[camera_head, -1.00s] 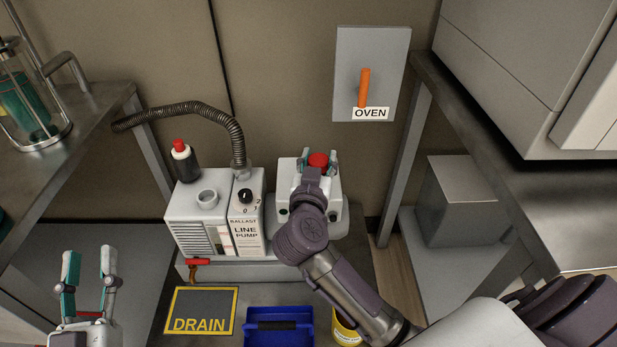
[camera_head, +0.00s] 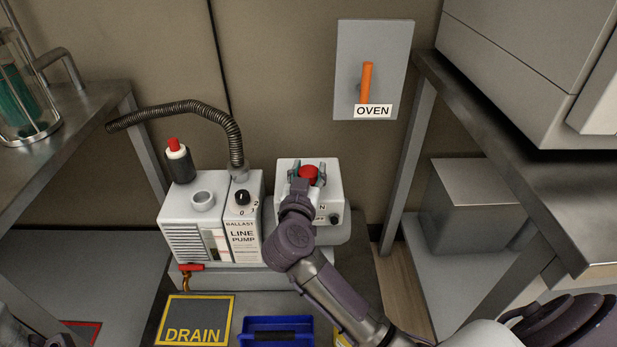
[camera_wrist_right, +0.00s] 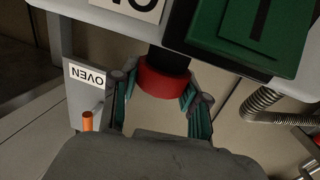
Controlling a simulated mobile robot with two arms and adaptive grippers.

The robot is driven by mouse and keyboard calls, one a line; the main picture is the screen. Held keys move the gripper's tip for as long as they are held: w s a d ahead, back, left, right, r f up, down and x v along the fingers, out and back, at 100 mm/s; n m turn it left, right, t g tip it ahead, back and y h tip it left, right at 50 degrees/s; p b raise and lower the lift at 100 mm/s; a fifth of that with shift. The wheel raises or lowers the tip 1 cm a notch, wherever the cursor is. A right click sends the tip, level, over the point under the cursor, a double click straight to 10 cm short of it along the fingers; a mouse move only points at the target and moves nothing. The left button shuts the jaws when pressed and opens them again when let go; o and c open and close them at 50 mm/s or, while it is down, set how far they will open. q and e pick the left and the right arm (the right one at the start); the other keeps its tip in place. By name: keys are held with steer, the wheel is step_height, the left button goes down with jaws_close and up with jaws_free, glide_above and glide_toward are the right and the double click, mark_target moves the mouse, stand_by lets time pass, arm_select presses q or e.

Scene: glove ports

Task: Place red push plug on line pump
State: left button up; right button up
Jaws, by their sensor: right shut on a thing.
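The line pump (camera_head: 190,232) stands on the floor platform, a white unit with a ballast knob and a top port (camera_head: 203,200). To its right is a white box (camera_head: 325,170) with a dark knob. The red plug (camera_head: 308,174) is in my right gripper (camera_head: 306,176), in front of the box's upper part. In the right wrist view, the red plug (camera_wrist_right: 163,80) sits between the fingers with a black stem against the box; I cannot tell whether it is seated. A red-capped black and white bottle (camera_head: 178,162) stands at the pump's back left. My left gripper's fingers are out of view.
A corrugated hose (camera_head: 190,108) rises from the pump. A red drain valve (camera_head: 190,267), a DRAIN mat (camera_head: 196,320) and a blue tray (camera_head: 275,333) lie in front. Metal benches stand at both sides. The OVEN switch panel (camera_head: 372,75) is on the wall.

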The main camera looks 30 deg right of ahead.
steer(key=shift+f, duration=0.1)
steer(key=o, duration=1.1)
steer(key=shift+f, duration=0.15)
